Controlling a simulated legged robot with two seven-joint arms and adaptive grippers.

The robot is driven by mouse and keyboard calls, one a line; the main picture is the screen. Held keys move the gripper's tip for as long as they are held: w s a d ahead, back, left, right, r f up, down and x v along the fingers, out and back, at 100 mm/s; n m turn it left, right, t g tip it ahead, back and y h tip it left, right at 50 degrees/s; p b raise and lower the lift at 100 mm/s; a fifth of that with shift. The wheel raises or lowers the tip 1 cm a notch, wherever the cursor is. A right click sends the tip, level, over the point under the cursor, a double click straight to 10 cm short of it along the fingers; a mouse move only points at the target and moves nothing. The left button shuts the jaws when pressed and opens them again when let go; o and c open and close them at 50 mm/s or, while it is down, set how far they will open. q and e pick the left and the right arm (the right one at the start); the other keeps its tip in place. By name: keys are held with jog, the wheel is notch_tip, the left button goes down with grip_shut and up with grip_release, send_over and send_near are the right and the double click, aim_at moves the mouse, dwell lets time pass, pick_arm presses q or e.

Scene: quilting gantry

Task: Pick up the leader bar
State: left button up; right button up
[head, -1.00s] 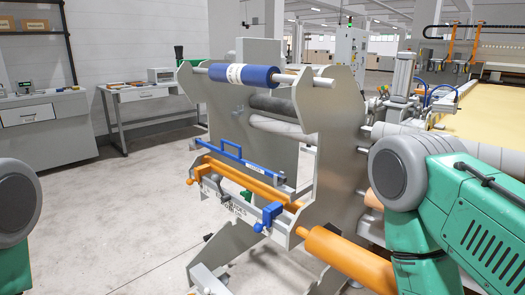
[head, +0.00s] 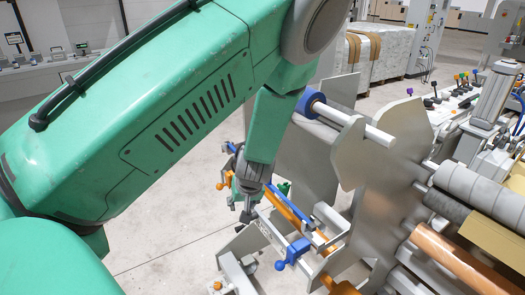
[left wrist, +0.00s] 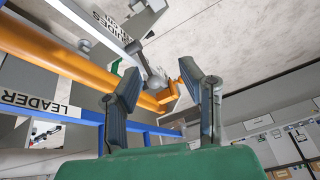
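The leader bar (left wrist: 85,117) is a blue bar beside a white "LEADER" label (left wrist: 35,102). In the left wrist view it runs across the left and middle, passing behind one finger. In the head view my left gripper (head: 246,207) points down at the stand, beside the bars. I cannot tell whether it touches one. My right gripper is not in view.
An orange bar (left wrist: 65,62) runs close by on the stand. The grey side plate (head: 383,147) and a blue roll (head: 310,103) stand above. A copper-coloured roller (head: 455,262) lies to the right. Open floor lies left.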

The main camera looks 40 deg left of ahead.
pick_arm(q)
jog(key=w+r+n+t+p, duration=0.15)
jog(key=w+r, duration=0.25)
jog(key=r, duration=0.4)
jog(key=w+r+n+p, duration=0.3)
jog(key=w+r, duration=0.2)
jog(key=r, duration=0.4)
jog(key=shift+h, duration=0.3)
jog(key=x, duration=0.8)
jog(key=shift+a+f, duration=0.15)
jog(key=shift+a, duration=0.05)
jog(key=x, duration=0.4)
jog(key=shift+d+f+p, duration=0.2)
jog(key=shift+d+p, duration=0.2)
jog(key=shift+w+a+f, duration=0.1)
jog(key=shift+w+f, duration=0.1)
jog(key=shift+f, duration=0.3)
jog(key=shift+a, duration=0.15)
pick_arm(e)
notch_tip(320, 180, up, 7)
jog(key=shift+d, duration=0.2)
pick_arm(q)
jog(key=shift+a, duration=0.2)
grip_shut()
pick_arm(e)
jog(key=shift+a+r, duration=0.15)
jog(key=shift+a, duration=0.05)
